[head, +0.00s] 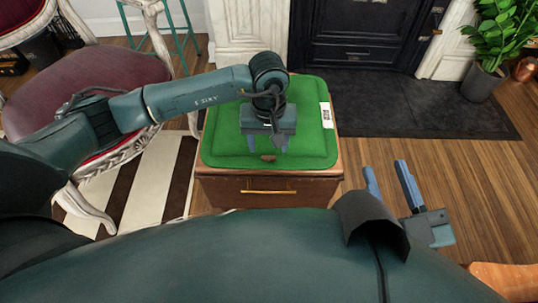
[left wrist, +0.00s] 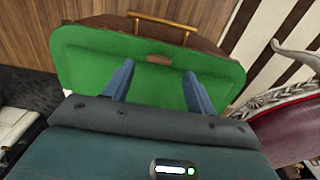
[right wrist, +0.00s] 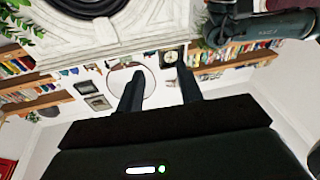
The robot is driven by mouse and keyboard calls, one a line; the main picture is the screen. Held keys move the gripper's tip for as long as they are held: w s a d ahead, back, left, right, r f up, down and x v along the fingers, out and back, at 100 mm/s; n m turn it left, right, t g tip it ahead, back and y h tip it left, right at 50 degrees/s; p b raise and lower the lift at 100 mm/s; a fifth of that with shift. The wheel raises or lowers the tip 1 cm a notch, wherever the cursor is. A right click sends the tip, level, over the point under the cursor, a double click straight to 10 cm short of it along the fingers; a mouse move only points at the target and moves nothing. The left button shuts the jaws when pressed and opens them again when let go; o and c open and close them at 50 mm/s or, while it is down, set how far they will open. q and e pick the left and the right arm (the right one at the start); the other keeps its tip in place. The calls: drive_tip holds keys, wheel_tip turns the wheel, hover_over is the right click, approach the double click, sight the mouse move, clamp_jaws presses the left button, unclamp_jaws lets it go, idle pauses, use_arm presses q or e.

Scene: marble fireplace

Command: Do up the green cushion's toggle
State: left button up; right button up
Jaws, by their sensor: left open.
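The green cushion (head: 225,145) lies flat on a small wooden cabinet. Its brown toggle (head: 268,157) sits near the front edge of the cushion, and it also shows in the left wrist view (left wrist: 158,59). My left gripper (head: 268,146) is over the cushion, pointing down, with its blue fingers apart on either side of the toggle's line and nothing between them. I cannot tell whether the fingertips touch the cushion. The loop for the toggle is not clearly visible. My right gripper (head: 386,168) is open and empty, to the right of the cabinet and away from the cushion.
The wooden cabinet (head: 230,190) has a drawer with a brass handle (head: 268,191). A white label (head: 327,115) lies at the cushion's right edge. A carved chair (head: 90,80) stands at left. The fireplace (head: 365,35) is behind, and open floor lies to the right.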

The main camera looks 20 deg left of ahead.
sight(269, 157)
use_arm(q)
wheel_tip(269, 157, down, 4)
drive_tip(key=shift+f+b, duration=0.15)
drive_tip(key=shift+b, duration=0.35)
drive_tip(key=shift+f, duration=0.1)
use_arm(e)
drive_tip(key=shift+w+a, duration=0.1)
drive_tip(key=shift+a, duration=0.05)
drive_tip(key=shift+r, duration=0.15)
use_arm(q)
drive_tip(key=shift+c, duration=0.9)
drive_tip(key=c, duration=0.8)
drive_tip(key=shift+w+n, duration=0.1)
drive_tip(key=shift+n, duration=1.5)
use_arm(e)
drive_tip(key=shift+f, duration=0.2)
use_arm(q)
drive_tip(key=o, duration=1)
use_arm(e)
drive_tip(key=shift+r, duration=0.1)
